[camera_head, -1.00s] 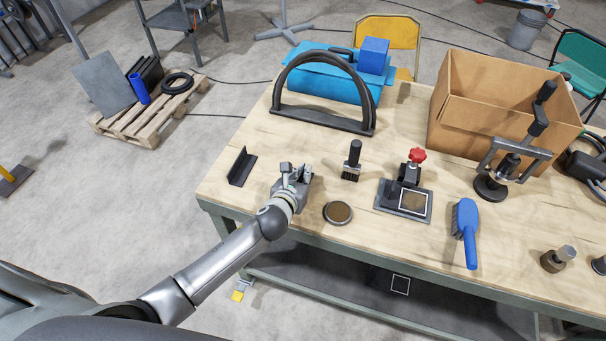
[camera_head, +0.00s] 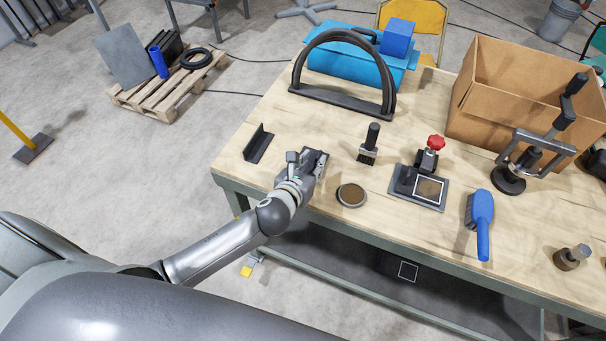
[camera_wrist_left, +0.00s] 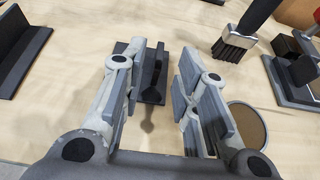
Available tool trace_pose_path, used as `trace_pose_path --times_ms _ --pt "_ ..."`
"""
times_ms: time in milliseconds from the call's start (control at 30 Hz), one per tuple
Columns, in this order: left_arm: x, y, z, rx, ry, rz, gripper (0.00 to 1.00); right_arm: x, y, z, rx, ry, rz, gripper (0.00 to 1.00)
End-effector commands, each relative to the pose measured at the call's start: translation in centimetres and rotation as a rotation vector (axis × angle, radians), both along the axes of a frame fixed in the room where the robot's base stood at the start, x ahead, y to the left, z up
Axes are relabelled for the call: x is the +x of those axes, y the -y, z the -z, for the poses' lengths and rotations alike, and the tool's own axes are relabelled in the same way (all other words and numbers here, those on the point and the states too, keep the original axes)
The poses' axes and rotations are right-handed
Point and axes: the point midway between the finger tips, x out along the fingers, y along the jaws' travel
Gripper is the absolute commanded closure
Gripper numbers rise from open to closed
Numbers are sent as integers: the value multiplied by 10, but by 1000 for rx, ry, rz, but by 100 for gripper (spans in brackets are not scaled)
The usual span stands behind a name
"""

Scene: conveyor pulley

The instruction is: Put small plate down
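The small plate (camera_wrist_left: 148,72) is dark grey with a narrow upright piece on it. In the left wrist view it lies on the table, below and between the fingers of my left gripper (camera_wrist_left: 160,62). The fingers are spread, with a gap on either side of the upright piece. In the head view the plate (camera_head: 318,158) shows partly past my left gripper (camera_head: 304,164), near the table's left front edge. The left finger hides part of the plate. My right gripper is in neither view.
On the wooden table (camera_head: 330,228), a black angle piece (camera_head: 258,144) lies left of the plate. A round brown-topped disc (camera_head: 351,195) and an upright brush (camera_head: 369,145) are to the right. Farther right are a red-knobbed fixture (camera_head: 425,178), blue brush (camera_head: 480,220) and cardboard box (camera_head: 480,120).

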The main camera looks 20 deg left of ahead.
Motion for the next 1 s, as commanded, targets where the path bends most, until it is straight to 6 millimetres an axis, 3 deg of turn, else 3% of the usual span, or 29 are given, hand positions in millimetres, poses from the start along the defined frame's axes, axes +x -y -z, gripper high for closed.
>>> trace_pose_path --times_ms 200,400,1000 --pt "-34 -1 -13 0 -1 2 72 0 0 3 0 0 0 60" --pt "-53 -2 -21 0 0 1 72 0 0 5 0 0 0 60" --pt "-58 -2 -24 0 0 0 72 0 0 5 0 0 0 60"
